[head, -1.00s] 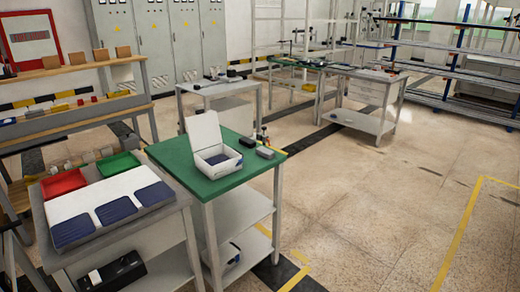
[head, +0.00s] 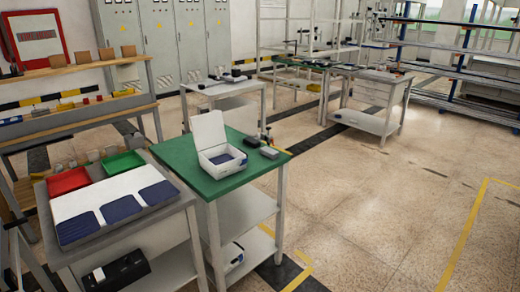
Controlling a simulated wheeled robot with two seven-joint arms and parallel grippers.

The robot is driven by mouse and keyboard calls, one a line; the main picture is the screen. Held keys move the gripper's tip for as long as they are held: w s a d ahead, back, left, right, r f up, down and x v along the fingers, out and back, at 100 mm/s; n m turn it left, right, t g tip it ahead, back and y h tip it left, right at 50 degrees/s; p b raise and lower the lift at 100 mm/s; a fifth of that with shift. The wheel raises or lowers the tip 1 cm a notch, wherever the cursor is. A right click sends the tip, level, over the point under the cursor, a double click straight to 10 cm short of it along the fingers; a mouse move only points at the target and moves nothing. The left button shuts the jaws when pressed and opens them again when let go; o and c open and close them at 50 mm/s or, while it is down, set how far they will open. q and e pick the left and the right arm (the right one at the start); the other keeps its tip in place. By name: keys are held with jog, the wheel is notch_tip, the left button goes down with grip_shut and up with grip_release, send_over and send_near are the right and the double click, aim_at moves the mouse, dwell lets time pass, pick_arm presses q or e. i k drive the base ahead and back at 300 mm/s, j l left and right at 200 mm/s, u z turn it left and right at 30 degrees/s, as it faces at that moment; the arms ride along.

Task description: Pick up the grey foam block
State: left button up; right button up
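A small grey block (head: 269,152), which looks like the grey foam block, lies on the green-topped table (head: 213,190) near its right edge. A darker grey block (head: 250,141) sits just behind it. An open white box (head: 222,162) with its lid up stands to their left, with something dark blue inside. Neither of my grippers is in the head view.
A grey table (head: 190,219) at the front left holds a red tray (head: 69,181), a green tray (head: 122,163) and a white board with dark blue pads (head: 108,210). Open floor (head: 370,215) lies to the right of the green table.

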aim_at(272, 154)
jog(key=i+l+u, duration=0.1)
jog(key=i+l, duration=0.2)
jog(key=i+l+u, duration=0.1)
jog(key=i+l, duration=0.2)
jog(key=i+l+u, duration=0.15)
jog(key=i+l, duration=0.15)
jog(key=i+l+u, duration=0.1)
jog(key=i+l, duration=0.15)
jog(key=l, duration=0.25)
jog(key=i+l+u, duration=0.1)
jog(key=i+l, duration=0.15)
jog(key=l, duration=0.2)
jog(key=i+l+u, duration=0.1)
jog(key=i+l, duration=0.15)
jog(key=l, duration=0.15)
jog(key=i+l+u, duration=0.1)
jog(key=l, duration=0.35)
jog(key=i+l+u, duration=0.15)
jog(key=i+l, duration=0.15)
jog(key=l, duration=0.2)
